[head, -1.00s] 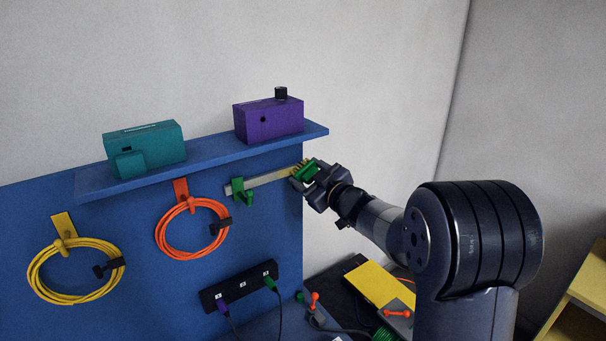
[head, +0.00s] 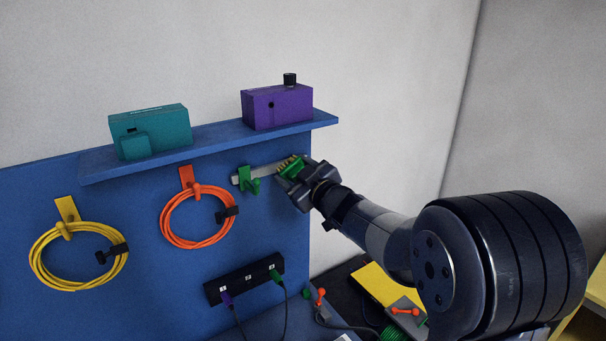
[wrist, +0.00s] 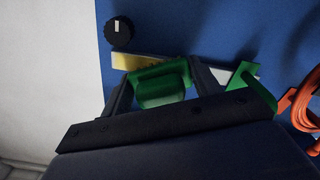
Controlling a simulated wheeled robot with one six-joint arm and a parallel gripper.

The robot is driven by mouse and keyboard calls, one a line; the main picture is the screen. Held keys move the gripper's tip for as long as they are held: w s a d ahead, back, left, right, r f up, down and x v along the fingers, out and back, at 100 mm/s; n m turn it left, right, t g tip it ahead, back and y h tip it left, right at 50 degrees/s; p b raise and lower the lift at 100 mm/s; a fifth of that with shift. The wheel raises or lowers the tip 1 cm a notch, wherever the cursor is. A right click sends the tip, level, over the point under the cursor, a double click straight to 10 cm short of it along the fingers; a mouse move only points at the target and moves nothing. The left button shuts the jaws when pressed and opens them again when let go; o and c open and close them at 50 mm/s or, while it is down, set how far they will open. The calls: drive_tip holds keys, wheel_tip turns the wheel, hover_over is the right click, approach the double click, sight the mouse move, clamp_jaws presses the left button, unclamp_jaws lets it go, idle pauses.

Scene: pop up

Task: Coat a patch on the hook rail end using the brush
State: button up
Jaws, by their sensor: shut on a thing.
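The hook rail (head: 265,170) is a pale strip on the blue panel under the shelf, with a green hook (head: 249,180) near its left part. My gripper (head: 293,170) is shut on a green brush (head: 292,171) with yellowish bristles, at the rail's right end. The wrist view shows the green brush (wrist: 160,86) between my fingers, right against the rail (wrist: 229,79) in the picture. A yellow area shows along the rail's end there; I cannot tell whether it is bristles or coating. The fingers hide part of the rail end.
A blue shelf (head: 215,140) above bears a teal box (head: 152,133) and a purple box (head: 277,107) with a black knob. An orange cable coil (head: 198,243) and a yellow coil (head: 40,270) hang to the left. A black socket strip (head: 244,279) is below.

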drive_tip(key=shift+s+a, duration=0.3)
drive_tip(key=shift+a, duration=0.1)
drive_tip(key=shift+v, duration=3)
drive_tip(key=shift+d, duration=0.15)
drive_tip(key=v, duration=0.2)
drive_tip(key=shift+s+d, duration=0.2)
drive_tip(key=shift+s, duration=0.15)
